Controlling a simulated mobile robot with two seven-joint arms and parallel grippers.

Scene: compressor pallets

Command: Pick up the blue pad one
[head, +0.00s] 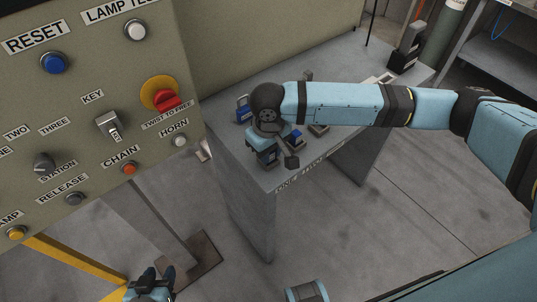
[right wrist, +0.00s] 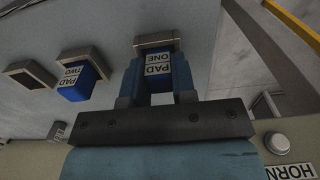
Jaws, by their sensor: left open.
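In the right wrist view, blue pad one (right wrist: 157,66) carries an upside-down "PAD ONE" label and sits at a grey square holder (right wrist: 159,41). My right gripper (right wrist: 157,84) has one finger on each side of it; I cannot tell whether they press on it. In the head view the right gripper (head: 265,151) is over the bench's front left corner, and the wrist hides most of that spot. My left gripper (head: 151,285) is open and empty, low at the bottom left, away from the bench.
Blue pad two (right wrist: 77,84) sits in the holder beside pad one, and an empty holder (right wrist: 29,74) follows. The grey bench (head: 231,185) has another blue item (head: 243,109) behind my wrist. A control panel (head: 88,110) stands close on the left. A black device (head: 405,50) stands at the far right.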

